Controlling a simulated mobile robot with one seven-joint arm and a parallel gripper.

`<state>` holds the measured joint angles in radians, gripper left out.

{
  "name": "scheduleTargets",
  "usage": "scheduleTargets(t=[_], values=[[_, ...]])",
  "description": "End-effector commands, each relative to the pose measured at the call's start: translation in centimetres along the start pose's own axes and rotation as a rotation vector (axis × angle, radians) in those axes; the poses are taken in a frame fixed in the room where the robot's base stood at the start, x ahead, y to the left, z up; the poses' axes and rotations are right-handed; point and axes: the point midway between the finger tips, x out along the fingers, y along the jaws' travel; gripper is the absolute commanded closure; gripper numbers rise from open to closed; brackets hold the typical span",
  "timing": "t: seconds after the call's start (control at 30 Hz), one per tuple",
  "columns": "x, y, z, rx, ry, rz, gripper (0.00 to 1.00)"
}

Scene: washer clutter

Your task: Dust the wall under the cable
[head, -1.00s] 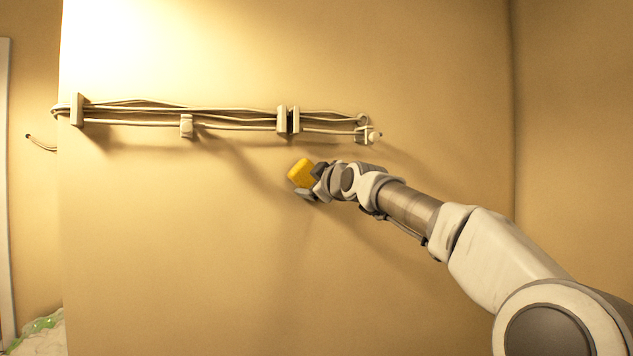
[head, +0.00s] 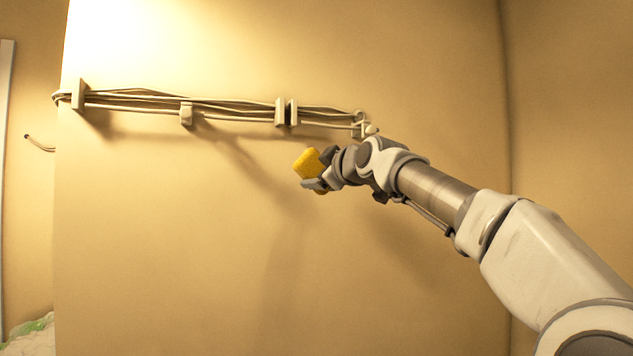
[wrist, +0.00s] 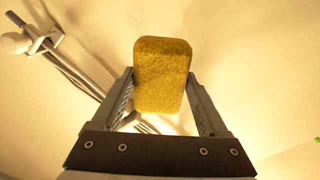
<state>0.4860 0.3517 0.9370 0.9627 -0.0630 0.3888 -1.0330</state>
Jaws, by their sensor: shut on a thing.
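My gripper (head: 318,170) is shut on a yellow sponge (head: 308,162). In the wrist view the sponge (wrist: 162,72) stands upright between the two fingers of my gripper (wrist: 160,92). The cable (head: 230,105) is a bundle of several strands running along the wall (head: 180,230), held by clips. The sponge is below the right part of the cable bundle, in front of the wall. I cannot tell whether it touches the wall. In the wrist view part of the cable (wrist: 75,75) passes at the left, behind the sponge.
Clips (head: 186,113) and brackets (head: 78,94) stick out from the wall along the cable. A loose cable end (head: 40,143) shows at the far left. A wall corner (head: 506,150) is on the right. The wall below the cable is bare and free.

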Motion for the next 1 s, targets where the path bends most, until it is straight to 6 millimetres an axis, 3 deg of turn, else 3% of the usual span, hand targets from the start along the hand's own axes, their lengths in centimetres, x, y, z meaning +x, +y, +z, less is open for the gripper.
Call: scheduleTargets(t=[0.37,0.7,1.0], values=[[-0.4,0.0,0.1,0.0,0.001,0.003,0.68],[-3.0,-0.1,0.1,-0.001,0.001,0.003,0.68],[-3.0,0.1,-0.1,0.0,0.0,0.001,0.68]])
